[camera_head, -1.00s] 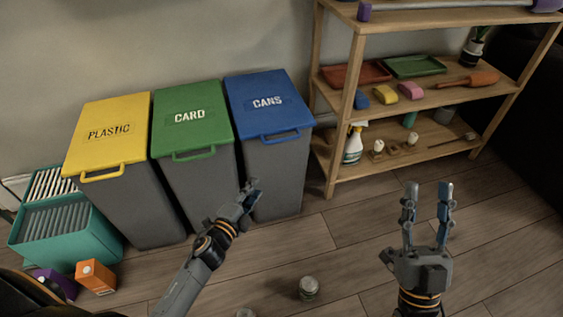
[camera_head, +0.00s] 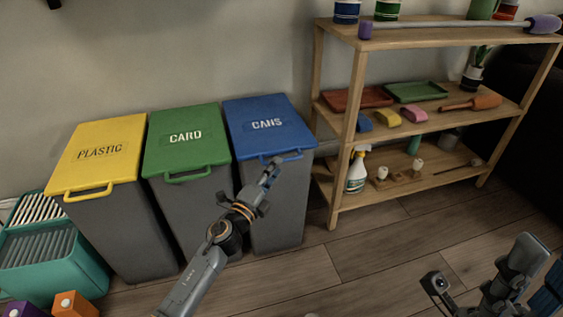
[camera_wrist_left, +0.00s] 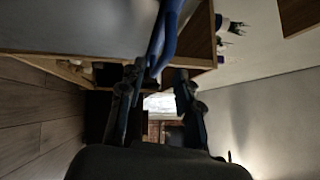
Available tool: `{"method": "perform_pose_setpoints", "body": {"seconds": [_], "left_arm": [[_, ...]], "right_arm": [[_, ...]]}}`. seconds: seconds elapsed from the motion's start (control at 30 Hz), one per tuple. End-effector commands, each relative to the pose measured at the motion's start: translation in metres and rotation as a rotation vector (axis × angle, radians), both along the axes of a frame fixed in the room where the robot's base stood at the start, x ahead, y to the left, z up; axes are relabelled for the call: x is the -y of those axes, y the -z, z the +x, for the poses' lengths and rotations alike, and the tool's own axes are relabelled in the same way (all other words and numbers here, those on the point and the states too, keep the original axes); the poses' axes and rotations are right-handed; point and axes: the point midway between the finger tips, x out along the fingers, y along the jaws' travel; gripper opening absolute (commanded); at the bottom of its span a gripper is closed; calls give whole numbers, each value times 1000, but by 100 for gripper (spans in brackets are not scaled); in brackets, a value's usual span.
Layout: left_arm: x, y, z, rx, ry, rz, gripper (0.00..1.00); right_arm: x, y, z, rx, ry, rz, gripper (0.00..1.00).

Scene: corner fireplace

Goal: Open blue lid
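My left gripper (camera_head: 273,168) is just in front of the bin, close to the handle's left side. In the left wrist view, the blue handle (camera_wrist_left: 164,42) shows at the fingertips, and the fingers (camera_wrist_left: 158,82) stand apart. Contact with the handle cannot be told. My right gripper (camera_head: 538,272) is at the lower right, apart from the bin, with its fingers spread and nothing seen between them.
A teal crate (camera_head: 55,280) is at far left. A wooden shelf (camera_head: 333,150) stands close on the right, holding a spray bottle (camera_head: 356,172).

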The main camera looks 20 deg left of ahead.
Motion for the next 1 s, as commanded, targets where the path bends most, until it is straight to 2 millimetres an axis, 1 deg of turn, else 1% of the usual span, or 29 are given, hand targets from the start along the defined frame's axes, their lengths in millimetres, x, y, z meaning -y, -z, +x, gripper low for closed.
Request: {"method": "perform_pose_setpoints", "body": {"seconds": [0.03, 0.1, 0.2, 0.3, 0.43, 0.67, 0.77, 0.83, 1.0], "left_arm": [[2, -1, 10, 2, 1, 1, 34], [4, -3, 20, 2, 1, 1, 34], [7, -3, 31, 0, 1, -1, 34], [8, -5, 38, -1, 1, -2, 34], [9, -5, 43, -1, 0, -2, 34], [9, -6, 43, -1, 0, -2, 34], [9, -6, 43, -1, 0, -2, 15], [9, -6, 43, -1, 1, -2, 1], [9, -5, 43, -1, 1, -2, 0]], "right_arm": [[0, 0, 0, 5, 1, 0, 40], [0, 0, 1, 9, 0, -1, 40], [0, 0, 1, 14, 1, -2, 40], [-1, -1, 1, 21, 0, -3, 40], [-1, -3, 1, 25, 0, -4, 40], [-1, -3, 2, 24, 0, -4, 40], [-1, -3, 2, 24, 0, -3, 40], [-1, -3, 2, 24, 1, -2, 40], [-1, -3, 2, 24, 2, -1, 40]]}}
